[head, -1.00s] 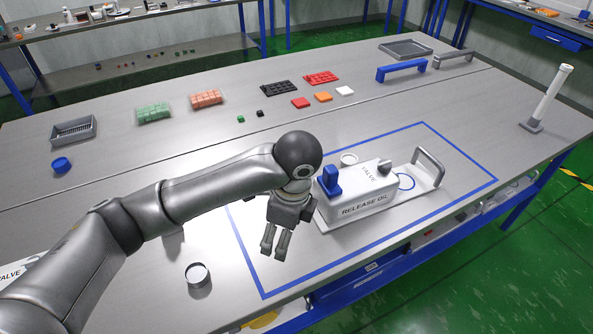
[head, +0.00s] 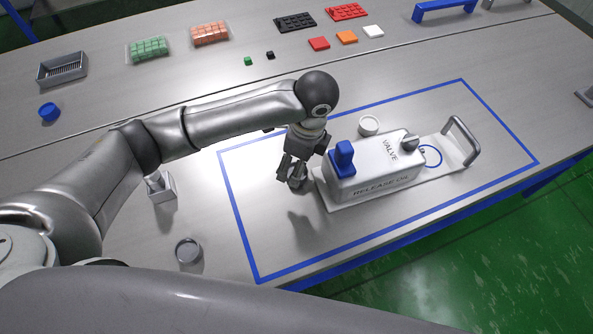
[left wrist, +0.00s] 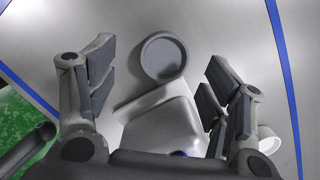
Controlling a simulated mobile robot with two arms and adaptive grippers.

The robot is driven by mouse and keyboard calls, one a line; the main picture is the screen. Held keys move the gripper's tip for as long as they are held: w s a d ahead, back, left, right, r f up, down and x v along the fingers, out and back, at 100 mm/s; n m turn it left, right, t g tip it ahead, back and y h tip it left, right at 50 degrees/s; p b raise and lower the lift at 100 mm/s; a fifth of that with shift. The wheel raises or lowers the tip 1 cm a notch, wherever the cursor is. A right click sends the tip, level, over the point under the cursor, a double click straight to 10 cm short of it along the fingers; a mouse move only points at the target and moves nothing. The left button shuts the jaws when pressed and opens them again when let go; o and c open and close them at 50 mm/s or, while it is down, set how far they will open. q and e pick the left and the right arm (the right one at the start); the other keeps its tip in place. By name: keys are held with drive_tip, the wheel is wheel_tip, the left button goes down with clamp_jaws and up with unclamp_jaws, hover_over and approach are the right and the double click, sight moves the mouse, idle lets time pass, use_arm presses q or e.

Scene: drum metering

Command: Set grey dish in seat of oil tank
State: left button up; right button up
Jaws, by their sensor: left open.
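A round grey dish (left wrist: 163,57) lies on the table just off the end of the oil tank's base plate, seen from above in the left wrist view. In the head view it is partly hidden behind the fingers. My left gripper (head: 291,176) is open above it. In the left wrist view the fingers (left wrist: 165,85) stand either side, with the dish ahead of them and apart from them. The white oil tank (head: 375,170) has a blue block on its near end, a grey valve knob and a blue ring (head: 430,156) on its plate by the handle. My right gripper is not in view.
A blue tape frame (head: 240,235) surrounds the tank. A white round dish (head: 368,124) sits behind it. A grey round tin (head: 188,250) and a small grey block with a lever (head: 160,187) stand left of the frame. Coloured tiles and trays lie at the back.

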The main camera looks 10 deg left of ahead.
sight(304, 177)
use_arm(q)
drive_tip(key=f, duration=0.3)
drive_tip(key=shift+w+f+p, duration=0.35)
drive_tip(key=shift+f, duration=0.4)
drive_tip(key=shift+a+f, duration=0.1)
drive_tip(key=shift+f, duration=0.1)
drive_tip(key=shift+c, duration=0.7)
drive_tip(key=c, duration=1)
drive_tip(key=shift+c, duration=0.3)
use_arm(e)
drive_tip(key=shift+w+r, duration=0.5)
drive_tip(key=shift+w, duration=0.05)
use_arm(q)
drive_tip(key=shift+r, duration=0.2)
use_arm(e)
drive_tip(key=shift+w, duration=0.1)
